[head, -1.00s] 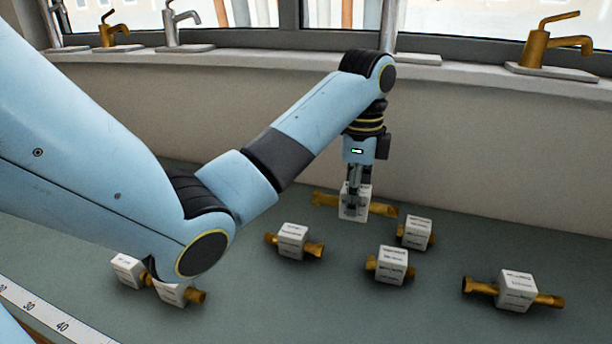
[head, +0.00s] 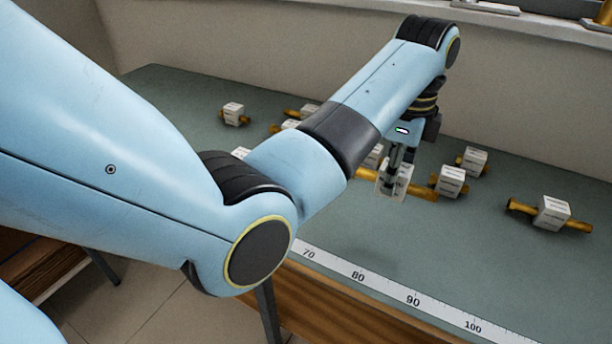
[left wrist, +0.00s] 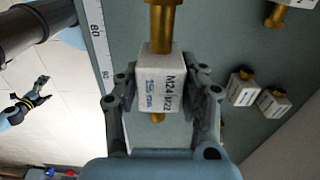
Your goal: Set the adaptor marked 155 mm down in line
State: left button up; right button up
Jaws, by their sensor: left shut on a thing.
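My left gripper (head: 394,186) is shut on a white block with a brass pipe through it, the held adaptor (head: 386,184). In the left wrist view the block (left wrist: 159,82) sits between both fingers (left wrist: 163,97). Its label reads M24 M22, with blue writing that looks like 155 mm. Its brass end points away from the wrist. The adaptor appears held above the green bench (head: 330,225), behind the printed rule. My right gripper (left wrist: 29,90) shows small at the left of the left wrist view, over the floor, fingers apart and empty.
Other adaptors stand on the bench: one close to the right (head: 450,181), one behind it (head: 473,161), one at far right (head: 552,212), several at left. The rule (head: 412,300) runs along the front edge. Bare bench lies between the held adaptor and the rule.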

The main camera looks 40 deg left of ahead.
aim_at(373, 175)
pick_arm(q)
jog(key=shift+w+d+r, duration=0.1)
jog(key=shift+d+r, duration=0.05)
jog(key=shift+d, duration=0.2)
jog(key=a+f, duration=0.1)
jog(key=a, duration=0.2)
jog(key=a+f+p, duration=0.1)
jog(key=shift+s+a+f, duration=0.25)
jog(key=shift+a+f, duration=0.05)
jog(key=a+f, duration=0.1)
jog(key=a, duration=0.1)
jog(key=a+f, duration=0.1)
jog(key=a, duration=0.1)
jog(key=a+f, duration=0.2)
jog(key=shift+s+a+p, duration=0.1)
jog(key=shift+s+p, duration=0.3)
jog(key=shift+a+f, duration=0.15)
jog(key=shift+a, duration=0.05)
notch_tip(373, 175, down, 3)
jog(key=shift+s+f, duration=0.1)
jog(key=shift+f, duration=0.4)
pick_arm(e)
jog(key=shift+w+a+r, duration=0.25)
jog(key=shift+w+r, duration=0.1)
jog(key=shift+r, duration=0.2)
jog(key=shift+w+a+r, duration=0.2)
jog(key=shift+w+r, duration=0.15)
jog(key=shift+r, duration=0.15)
pick_arm(q)
jog(key=shift+f, duration=0.1)
